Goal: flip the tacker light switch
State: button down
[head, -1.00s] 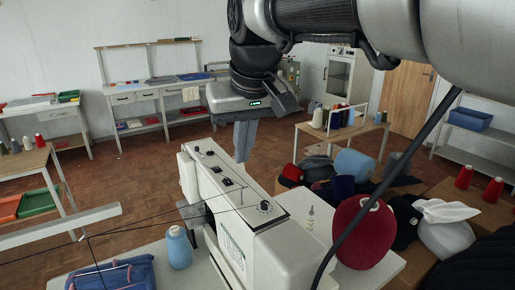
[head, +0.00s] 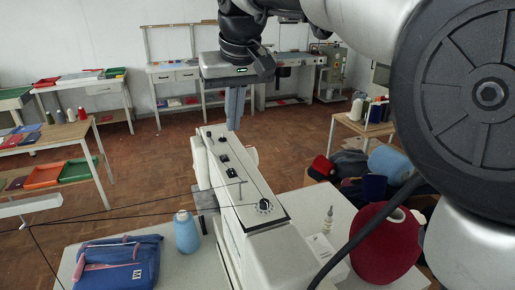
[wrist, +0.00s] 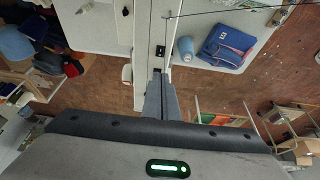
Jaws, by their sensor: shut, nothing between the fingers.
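The tacker (head: 262,240) is a white machine with a long top panel carrying several small black switches and a round dial (head: 264,206). Small switches sit at the panel's far part (head: 222,140) and near its middle (head: 224,158). I cannot tell which is the light switch or how it is set. My gripper (head: 234,128) points down near the panel's far end, fingers together and empty. In the wrist view my gripper's fingertips (wrist: 157,73) overlap the end of the tacker's panel (wrist: 159,30), close to a dark switch (wrist: 160,50). Contact cannot be told.
A blue thread cone (head: 187,232) and a folded blue garment (head: 117,264) are left of the tacker. A large dark red cone (head: 384,245) and a small bottle (head: 328,220) are on its right. A thin dark thread crosses over the panel. Open floor lies beyond.

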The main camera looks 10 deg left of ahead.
aim_at(230, 169)
jog(key=x, duration=1.4)
jog(key=shift+s+d+f, duration=0.15)
jog(key=shift+s+d, duration=0.05)
jog(key=shift+s, duration=0.15)
